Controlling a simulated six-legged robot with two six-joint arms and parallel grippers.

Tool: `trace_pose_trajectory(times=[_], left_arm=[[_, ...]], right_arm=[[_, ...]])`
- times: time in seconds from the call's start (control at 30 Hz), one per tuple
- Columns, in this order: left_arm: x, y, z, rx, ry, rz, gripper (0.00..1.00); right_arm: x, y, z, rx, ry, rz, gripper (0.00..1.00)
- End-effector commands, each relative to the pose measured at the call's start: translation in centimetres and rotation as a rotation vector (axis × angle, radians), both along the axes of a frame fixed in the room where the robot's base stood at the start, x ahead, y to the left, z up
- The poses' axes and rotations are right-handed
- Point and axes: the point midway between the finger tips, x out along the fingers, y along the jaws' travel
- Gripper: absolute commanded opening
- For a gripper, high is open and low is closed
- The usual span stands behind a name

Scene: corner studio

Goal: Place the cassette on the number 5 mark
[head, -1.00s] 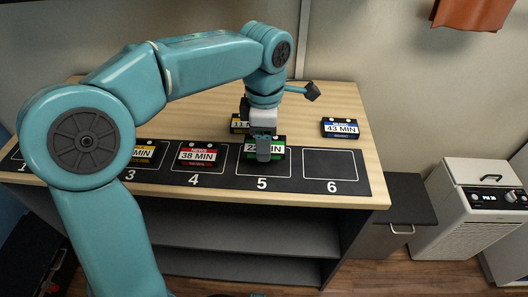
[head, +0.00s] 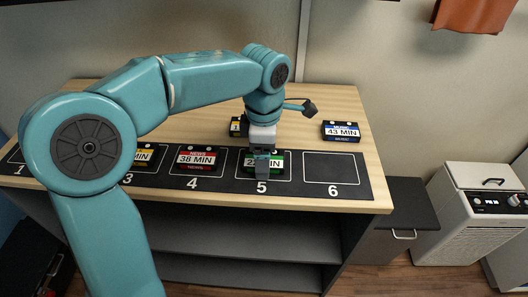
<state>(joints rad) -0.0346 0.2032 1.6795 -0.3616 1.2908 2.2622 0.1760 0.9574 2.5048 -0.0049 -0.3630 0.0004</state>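The green-labelled cassette (head: 275,162) lies inside the outline of the number 5 mark (head: 281,181) on the black strip, or just above it; I cannot tell if it touches. My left gripper (head: 262,166) is over the cassette from above. One finger shows in front of its label and partly covers the text; the other finger is hidden. The gripper appears shut on this cassette. My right gripper is not in view.
A red cassette (head: 196,160) sits on mark 4 and a yellow one (head: 143,156) on mark 3. A blue cassette (head: 341,131) lies at the back right, and another yellow one (head: 235,127) lies behind my gripper. Mark 6 (head: 333,169) is empty.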

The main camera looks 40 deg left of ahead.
Motion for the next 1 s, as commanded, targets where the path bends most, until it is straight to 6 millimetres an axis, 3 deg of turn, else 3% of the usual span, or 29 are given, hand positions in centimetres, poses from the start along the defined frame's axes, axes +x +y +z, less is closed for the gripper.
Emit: trace_pose_trajectory(times=[0.5, 0.7, 1.0], left_arm=[[0.1, 0.0, 10.5, 0.000, -0.002, 0.000, 0.86], [0.1, 0.0, 12.1, 0.000, -0.001, 0.000, 0.86], [0.0, 0.0, 12.2, 0.000, 0.000, 0.000, 0.86]], right_arm=[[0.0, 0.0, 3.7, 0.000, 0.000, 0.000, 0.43], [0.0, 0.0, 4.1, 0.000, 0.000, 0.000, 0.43], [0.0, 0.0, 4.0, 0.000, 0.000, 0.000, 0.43]])
